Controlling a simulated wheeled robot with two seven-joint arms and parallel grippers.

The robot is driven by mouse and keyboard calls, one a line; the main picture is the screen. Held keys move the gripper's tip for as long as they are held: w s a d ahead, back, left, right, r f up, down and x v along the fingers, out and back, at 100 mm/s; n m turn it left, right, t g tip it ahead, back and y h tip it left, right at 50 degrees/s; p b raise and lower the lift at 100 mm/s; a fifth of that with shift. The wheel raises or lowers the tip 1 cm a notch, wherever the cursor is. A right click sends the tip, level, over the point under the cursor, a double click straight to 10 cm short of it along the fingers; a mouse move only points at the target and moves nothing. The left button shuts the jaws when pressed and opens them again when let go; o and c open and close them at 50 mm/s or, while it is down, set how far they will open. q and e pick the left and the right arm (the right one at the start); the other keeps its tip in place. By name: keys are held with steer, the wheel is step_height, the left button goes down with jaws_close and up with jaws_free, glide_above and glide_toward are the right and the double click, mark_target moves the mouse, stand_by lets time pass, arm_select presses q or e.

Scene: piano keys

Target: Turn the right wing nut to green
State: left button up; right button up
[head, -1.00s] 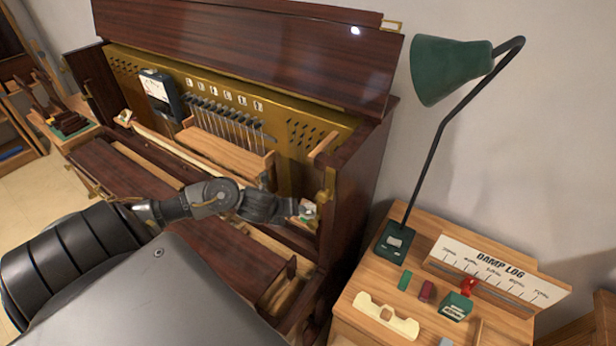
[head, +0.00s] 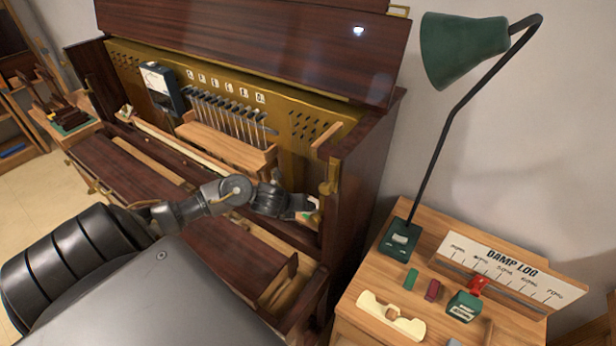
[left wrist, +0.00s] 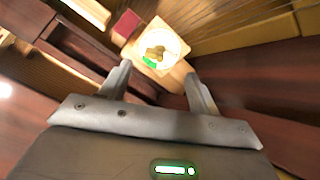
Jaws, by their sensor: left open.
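The right wing nut (left wrist: 157,51) is a small brass piece on a pale round dial set on a wooden block. A green mark (left wrist: 149,62) shows on the dial's near side, and a red patch (left wrist: 127,23) lies beside the block. My left gripper (left wrist: 157,70) is open, its fingertips apart on the near side of the dial, with the nut ahead between them. In the head view my left gripper (head: 304,204) is at the piano's right end and partly hides the block (head: 314,217). My right gripper is out of view.
The open piano has a brass panel (head: 290,122) and a wooden shelf (head: 225,147) left of the gripper. Its right side wall (head: 360,180) stands close by. A similar pale block (head: 125,112) sits at the far left end. A side table holds a green lamp (head: 465,50).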

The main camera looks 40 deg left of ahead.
arm_select(q)
steer(key=shift+w+f, duration=0.1)
steer(key=shift+f, duration=0.1)
steer(key=shift+b+x, duration=3)
steer(key=shift+x, duration=0.4)
steer(key=shift+s+r+p, duration=0.45)
steer(key=shift+r+p, duration=0.1)
steer(key=shift+p, duration=0.05)
